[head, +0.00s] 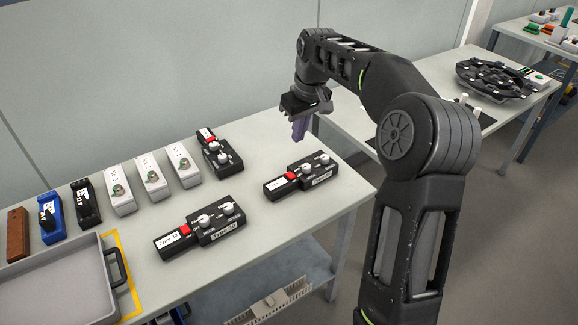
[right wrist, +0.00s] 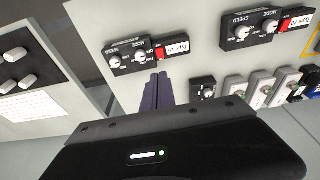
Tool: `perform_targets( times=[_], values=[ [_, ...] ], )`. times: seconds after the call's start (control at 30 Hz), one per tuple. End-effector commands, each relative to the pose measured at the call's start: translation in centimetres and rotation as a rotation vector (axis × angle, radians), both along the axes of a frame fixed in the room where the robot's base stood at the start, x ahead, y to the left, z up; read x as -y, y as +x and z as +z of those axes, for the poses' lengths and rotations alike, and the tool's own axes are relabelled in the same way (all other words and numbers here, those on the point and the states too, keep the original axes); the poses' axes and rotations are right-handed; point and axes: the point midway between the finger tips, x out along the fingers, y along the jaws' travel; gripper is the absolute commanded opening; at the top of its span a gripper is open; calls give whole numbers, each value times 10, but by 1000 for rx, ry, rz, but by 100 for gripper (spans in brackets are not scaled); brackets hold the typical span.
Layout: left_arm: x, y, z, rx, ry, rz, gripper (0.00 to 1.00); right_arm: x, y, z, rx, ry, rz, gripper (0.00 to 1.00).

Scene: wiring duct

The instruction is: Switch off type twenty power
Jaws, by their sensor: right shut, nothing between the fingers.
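Three black control boxes with white knobs and red switches sit on the grey table. One box (head: 306,172) is at the right; it also shows in the right wrist view (right wrist: 133,55). Another box (head: 207,222) is at the front; it also shows in the right wrist view (right wrist: 252,32). The third box (head: 222,158) is farther back and partly hidden in the right wrist view. My right gripper (head: 298,134), with purple fingers, is shut and empty, above the table behind the right box. My left gripper is not in view.
White switch units (head: 153,178), a black block (head: 86,203), a blue one (head: 51,217) and a brown one (head: 18,235) line the table's back left. A grey tray (head: 62,262) is at front left. A second table (head: 345,122) stands behind my right arm.

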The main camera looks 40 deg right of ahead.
Motion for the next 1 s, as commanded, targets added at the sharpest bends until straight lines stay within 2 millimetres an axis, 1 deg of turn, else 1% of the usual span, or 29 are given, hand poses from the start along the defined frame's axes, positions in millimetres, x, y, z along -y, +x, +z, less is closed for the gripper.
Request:
perform_targets(
  times=[0.27,0.37,0.47,0.57,0.67,0.9,1.0],
  values=[
    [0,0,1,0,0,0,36,-1,1,-2,-1,1,0,0],
    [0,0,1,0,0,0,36,-1,2,-8,-2,1,0,0],
    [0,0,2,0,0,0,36,-1,4,-18,-4,2,1,0],
    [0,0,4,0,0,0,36,-1,7,-32,-4,2,0,0],
    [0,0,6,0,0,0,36,-1,11,-50,-4,2,0,0],
    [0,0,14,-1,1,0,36,-1,21,-98,-4,2,0,0],
    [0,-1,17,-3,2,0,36,-1,19,-114,-4,2,1,0]
  ],
)
